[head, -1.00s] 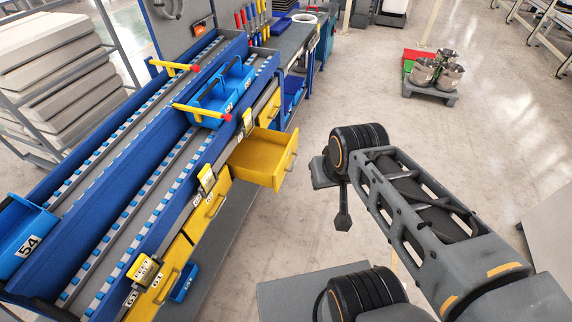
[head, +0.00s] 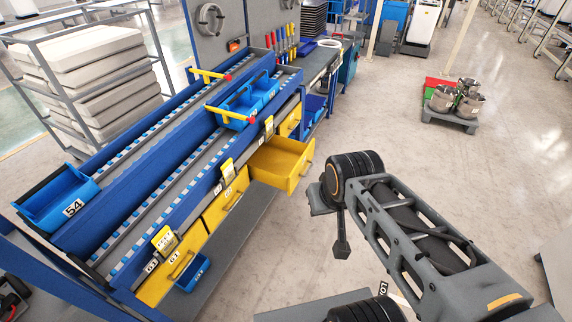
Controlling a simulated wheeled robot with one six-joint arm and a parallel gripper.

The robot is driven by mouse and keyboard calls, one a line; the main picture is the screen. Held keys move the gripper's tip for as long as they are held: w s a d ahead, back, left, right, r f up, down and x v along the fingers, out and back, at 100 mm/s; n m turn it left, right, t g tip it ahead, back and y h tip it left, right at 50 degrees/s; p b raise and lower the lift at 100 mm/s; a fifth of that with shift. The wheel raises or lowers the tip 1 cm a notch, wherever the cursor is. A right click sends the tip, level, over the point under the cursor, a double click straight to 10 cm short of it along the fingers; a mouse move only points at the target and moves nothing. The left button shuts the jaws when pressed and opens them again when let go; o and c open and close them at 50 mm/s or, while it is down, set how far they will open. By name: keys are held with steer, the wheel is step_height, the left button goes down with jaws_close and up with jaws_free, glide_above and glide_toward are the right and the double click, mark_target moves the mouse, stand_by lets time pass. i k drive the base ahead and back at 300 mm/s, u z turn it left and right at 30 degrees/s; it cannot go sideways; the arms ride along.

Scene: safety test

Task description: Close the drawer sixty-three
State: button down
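An open yellow drawer (head: 296,172) sticks out from the front of the blue workbench (head: 135,222), and it looks empty inside. No number is readable on its front. To its left, two other yellow drawers, one in the middle (head: 224,207) and one at the near end (head: 160,284), look shut. A label by the near one seems to read 61. My gripper (head: 342,247) seems to be the small dark part hanging below my wrist, right of the open drawer and apart from it in the picture. Its fingers are too small to make out.
Blue bins (head: 245,103) with a yellow bar sit on the bench, and a blue bin marked 54 (head: 62,200) is at its left end. A small blue bin (head: 192,274) hangs low. Metal pots (head: 458,100) stand on a grey pallet. The floor between is clear.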

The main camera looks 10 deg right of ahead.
mark_target(281, 162)
steer(key=u, duration=0.15)
steer(key=i, duration=1.3)
steer(key=z, duration=0.45)
